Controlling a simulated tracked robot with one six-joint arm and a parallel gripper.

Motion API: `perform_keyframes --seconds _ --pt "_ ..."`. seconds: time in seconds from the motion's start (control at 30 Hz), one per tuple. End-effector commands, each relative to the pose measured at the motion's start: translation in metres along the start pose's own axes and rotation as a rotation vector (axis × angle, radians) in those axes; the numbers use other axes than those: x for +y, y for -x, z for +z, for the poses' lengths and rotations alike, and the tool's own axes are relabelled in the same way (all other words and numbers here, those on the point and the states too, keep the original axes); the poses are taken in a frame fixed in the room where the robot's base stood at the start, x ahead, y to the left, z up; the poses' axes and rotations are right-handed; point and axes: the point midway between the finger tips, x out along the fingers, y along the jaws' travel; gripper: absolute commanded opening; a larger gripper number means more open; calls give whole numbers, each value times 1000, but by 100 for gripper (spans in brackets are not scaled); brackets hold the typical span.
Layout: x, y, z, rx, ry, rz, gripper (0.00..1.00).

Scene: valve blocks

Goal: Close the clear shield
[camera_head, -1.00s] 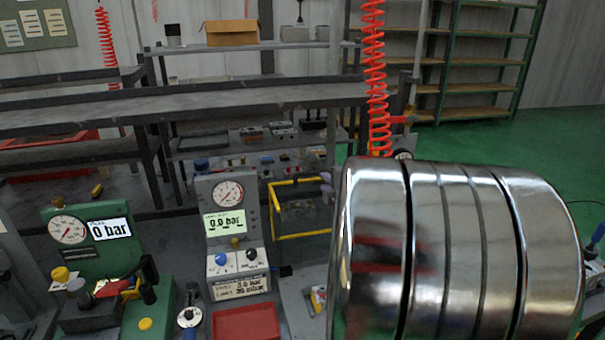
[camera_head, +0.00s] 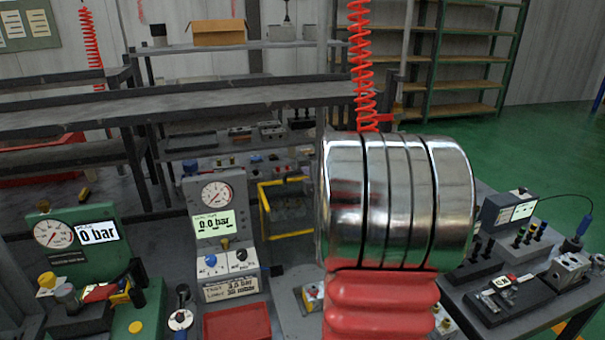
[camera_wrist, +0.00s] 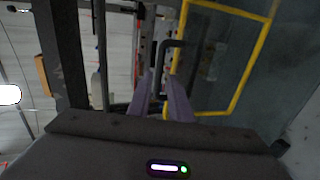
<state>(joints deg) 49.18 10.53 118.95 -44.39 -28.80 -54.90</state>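The clear shield (camera_head: 264,210) has a yellow frame and sits behind the grey test bench, left of my arm in the head view. Its right side is hidden by my arm. In the wrist view, the yellow frame (camera_wrist: 249,88) fills the upper right, with a dark bent bar (camera_wrist: 168,58) at its left side. My gripper (camera_wrist: 160,73) shows as two purple-grey fingers with a narrow gap between them, left of the frame. The bar's lower end is close to the fingertips; I cannot tell whether they touch. In the head view my gripper is hidden behind my arm.
A grey gauge stand (camera_head: 222,225) with a 0.0 bar display stands left of the shield, above a red tray (camera_head: 237,322). A green gauge unit (camera_head: 75,250) is further left. A dark bench (camera_head: 520,310) with equipment stands at right. Open green floor lies behind it.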

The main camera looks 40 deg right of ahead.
Motion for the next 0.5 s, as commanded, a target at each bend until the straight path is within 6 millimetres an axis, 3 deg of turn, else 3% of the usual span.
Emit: perform_keyframes --seconds 0.5 --pt "-1 -57 0 0 -1 -1 18"
